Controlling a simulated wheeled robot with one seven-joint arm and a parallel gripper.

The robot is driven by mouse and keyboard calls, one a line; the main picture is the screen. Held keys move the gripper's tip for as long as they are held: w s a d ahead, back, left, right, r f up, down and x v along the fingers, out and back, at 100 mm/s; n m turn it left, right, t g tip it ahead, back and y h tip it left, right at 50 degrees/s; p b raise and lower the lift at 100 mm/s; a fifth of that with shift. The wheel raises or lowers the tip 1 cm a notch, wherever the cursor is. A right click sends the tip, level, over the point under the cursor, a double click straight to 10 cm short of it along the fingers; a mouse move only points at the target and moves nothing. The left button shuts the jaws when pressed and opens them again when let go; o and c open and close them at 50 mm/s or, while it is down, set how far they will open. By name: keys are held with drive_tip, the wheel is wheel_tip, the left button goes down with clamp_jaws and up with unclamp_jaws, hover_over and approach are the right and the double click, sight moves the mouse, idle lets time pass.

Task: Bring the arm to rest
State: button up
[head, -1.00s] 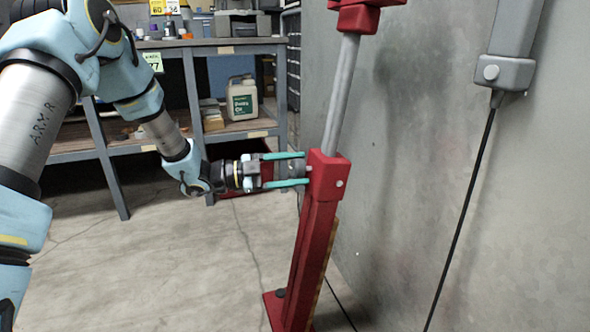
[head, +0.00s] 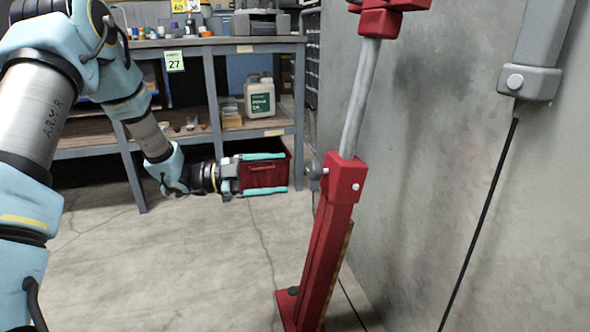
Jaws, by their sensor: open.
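My gripper (head: 286,174) is at the end of my blue and silver arm, left of a red stand (head: 325,240). Its two teal fingers are spread apart with nothing between them. The fingertips point right and are apart from the dark round knob (head: 314,170) on the stand's side. The red stand leans slightly and carries a grey metal tube (head: 362,95) rising to a red head (head: 380,22) at the top.
A grey workbench (head: 225,48) with a lower shelf stands behind my arm. A white jug (head: 259,98) is on that shelf. A red box (head: 268,172) sits on the floor behind my gripper. A grey wall (head: 440,180) closes the right side. The floor (head: 170,270) at front left is clear.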

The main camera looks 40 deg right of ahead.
drive_tip(key=shift+v, duration=1)
